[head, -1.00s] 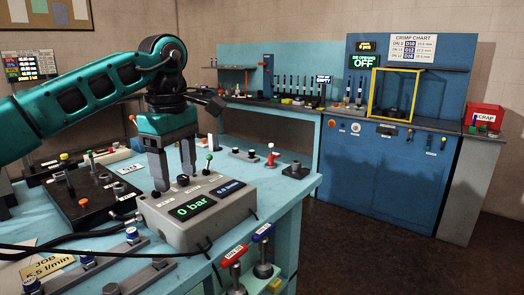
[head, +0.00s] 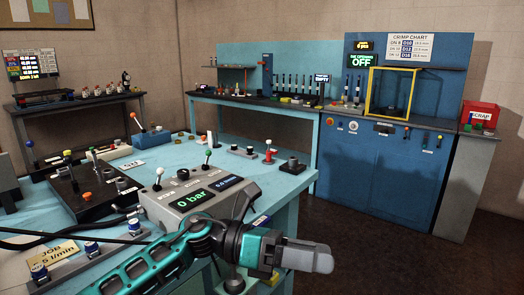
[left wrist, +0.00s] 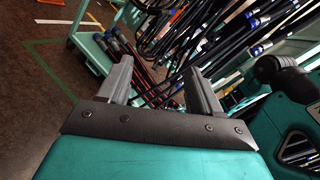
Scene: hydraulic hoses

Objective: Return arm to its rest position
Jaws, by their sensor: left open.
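My left arm comes in from the bottom of the head view, low in front of the bench. Its gripper (head: 306,257) points right, past the bench's front corner, and holds nothing. In the left wrist view the same gripper (left wrist: 160,88) has its two grey fingers apart, with nothing between them. The grey test box (head: 195,203) with the "0 bar" display stands on the bench just behind the arm, which covers part of its front. My right gripper is in neither current view.
The light blue bench (head: 226,172) carries a black valve block (head: 100,185) and several levers. A blue crimp cabinet (head: 375,165) and a red scrap bin (head: 480,115) stand behind. Many hoses hang near a trolley (left wrist: 90,45) in the wrist view. Dark floor (head: 400,245) lies free at right.

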